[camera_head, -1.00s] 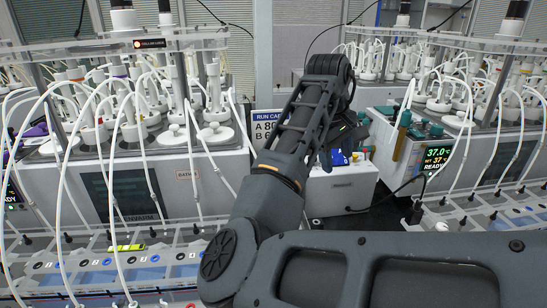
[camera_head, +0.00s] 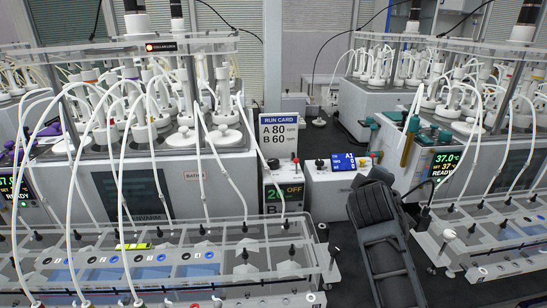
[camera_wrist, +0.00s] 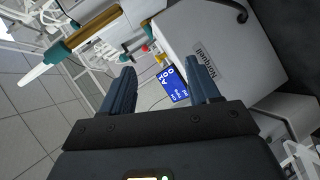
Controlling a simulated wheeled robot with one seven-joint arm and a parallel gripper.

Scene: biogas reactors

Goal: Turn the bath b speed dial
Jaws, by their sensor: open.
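In the wrist view, my gripper (camera_wrist: 158,68) is open and empty. The blue display, reading A and what looks like 100, shows beyond and between its fingers. The bath B knob cannot be made out there. My gripper is not discernible in the head view.
A run card (camera_head: 281,133) reads A 80, B 60. Glass reactors with white tubes stand left and right. A clear-topped tubing rack (camera_head: 180,260) fills the front left, another (camera_head: 490,230) the right. A dark gap lies between them, where my arm is.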

